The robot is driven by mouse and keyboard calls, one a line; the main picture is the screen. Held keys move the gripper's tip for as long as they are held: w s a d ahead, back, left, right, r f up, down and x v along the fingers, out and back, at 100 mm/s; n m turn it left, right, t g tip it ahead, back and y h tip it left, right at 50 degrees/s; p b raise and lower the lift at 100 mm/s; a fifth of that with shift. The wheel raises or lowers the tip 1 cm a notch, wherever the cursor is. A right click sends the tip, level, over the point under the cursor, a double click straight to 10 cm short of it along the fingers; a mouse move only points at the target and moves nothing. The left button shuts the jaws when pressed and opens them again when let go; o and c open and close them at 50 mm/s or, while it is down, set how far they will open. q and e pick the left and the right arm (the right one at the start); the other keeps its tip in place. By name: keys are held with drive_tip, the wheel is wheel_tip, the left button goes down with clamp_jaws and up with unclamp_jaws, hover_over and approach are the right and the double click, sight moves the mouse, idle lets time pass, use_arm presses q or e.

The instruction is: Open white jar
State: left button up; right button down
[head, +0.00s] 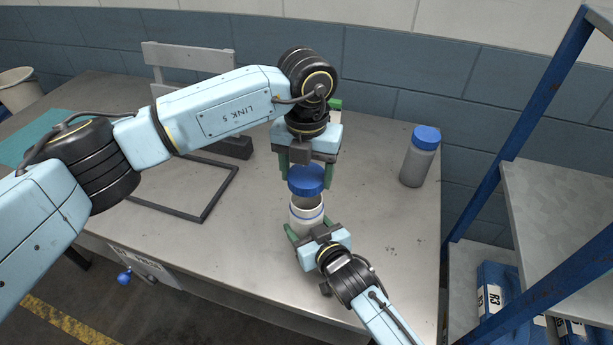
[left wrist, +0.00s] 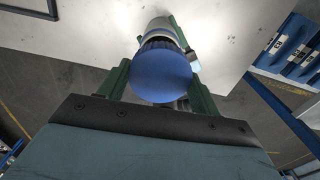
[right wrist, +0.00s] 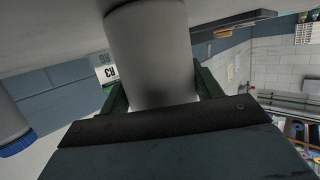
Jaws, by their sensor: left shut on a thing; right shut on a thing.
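The white jar (head: 306,214) stands upright near the front of the grey table, with a blue band around it. Its blue lid (head: 306,180) is above it, with a greyish strip between lid and white body; I cannot tell if they still touch. My left gripper (head: 308,176) comes from above and is shut on the lid, which also shows in the left wrist view (left wrist: 161,72). My right gripper (head: 309,226) comes from the front and is shut on the jar's body, which fills the middle of the right wrist view (right wrist: 152,55).
A grey bottle with a blue cap (head: 420,157) stands at the right back of the table (head: 385,255). A dark rectangular frame (head: 215,194) lies to the left. A blue-posted shelf (head: 560,205) is at the right. A wall is behind the table.

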drive_tip(key=shift+c, duration=1.2)
unclamp_jaws()
